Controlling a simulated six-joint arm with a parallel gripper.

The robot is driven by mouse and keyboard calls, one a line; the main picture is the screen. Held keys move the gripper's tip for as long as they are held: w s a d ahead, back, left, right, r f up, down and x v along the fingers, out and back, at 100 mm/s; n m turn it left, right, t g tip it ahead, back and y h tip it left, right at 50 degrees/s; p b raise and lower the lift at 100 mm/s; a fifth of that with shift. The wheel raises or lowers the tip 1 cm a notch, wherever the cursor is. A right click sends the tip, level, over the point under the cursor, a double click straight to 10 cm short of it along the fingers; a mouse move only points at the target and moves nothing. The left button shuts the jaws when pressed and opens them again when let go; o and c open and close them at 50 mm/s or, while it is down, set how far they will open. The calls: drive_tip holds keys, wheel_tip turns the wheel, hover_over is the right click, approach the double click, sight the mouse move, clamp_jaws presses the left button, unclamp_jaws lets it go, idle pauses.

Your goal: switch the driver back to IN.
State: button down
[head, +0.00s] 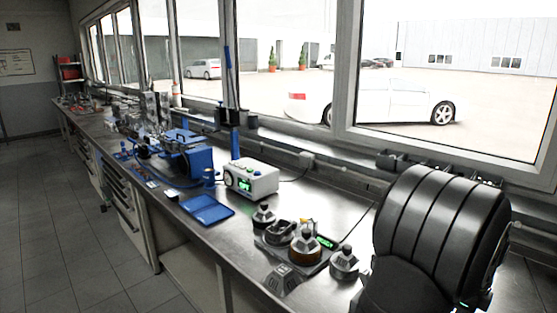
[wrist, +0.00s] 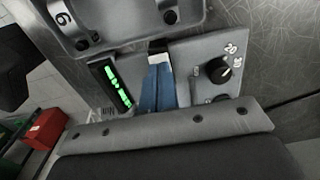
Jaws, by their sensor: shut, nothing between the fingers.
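In the wrist view, my gripper (wrist: 158,50) is shut and empty, its two blue fingers side by side. They lie over a grey panel (wrist: 201,53) that has a black dial (wrist: 219,70) marked with numbers. The dial is just right of the fingers and apart from them. A green-lit display (wrist: 117,85) is to their left; its text is unreadable. I cannot tell from this view whether the panel belongs to the driver, and no IN marking can be read.
A grey part marked 6 (wrist: 82,22) stands close beyond the fingers. In the head view, a white control box (head: 252,181) with a green display stands on the bench near a blue tray (head: 207,210). Several grey and dark parts (head: 305,247) crowd the bench front beside my arm.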

drive_tip(key=shift+f, duration=0.65)
drive_tip(key=shift+r, duration=3.55)
drive_tip(key=shift+f, duration=3.5)
drive_tip(key=shift+r, duration=0.15)
